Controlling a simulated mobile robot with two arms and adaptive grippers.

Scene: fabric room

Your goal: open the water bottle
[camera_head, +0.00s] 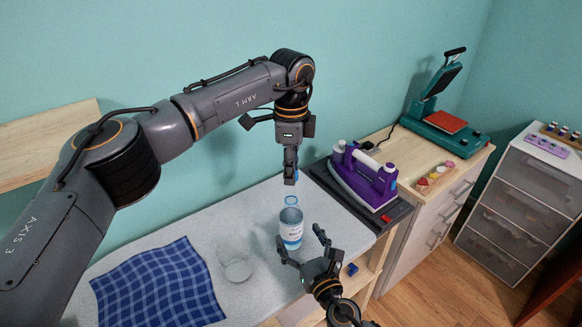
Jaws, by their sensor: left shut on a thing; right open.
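The water bottle (291,228) stands upright on the grey padded table, clear with a white and blue label. A blue ring shows at its open-looking top. My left gripper (290,180) points down above the bottle, apart from it. It is shut on a small blue thing, apparently the bottle cap (297,174), mostly hidden by the fingers. My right gripper (300,240) is open at the bottle's lower right, with one finger near its base and the other to its right. I cannot tell whether either finger touches the bottle.
A glass (236,266) stands left of the bottle, beside a blue checked cloth (158,287). A purple iron (362,178) sits on a dark stand (385,218) at the right. A heat press (440,112) stands on the cabinet beyond. Bare table (200,228) lies behind the cloth.

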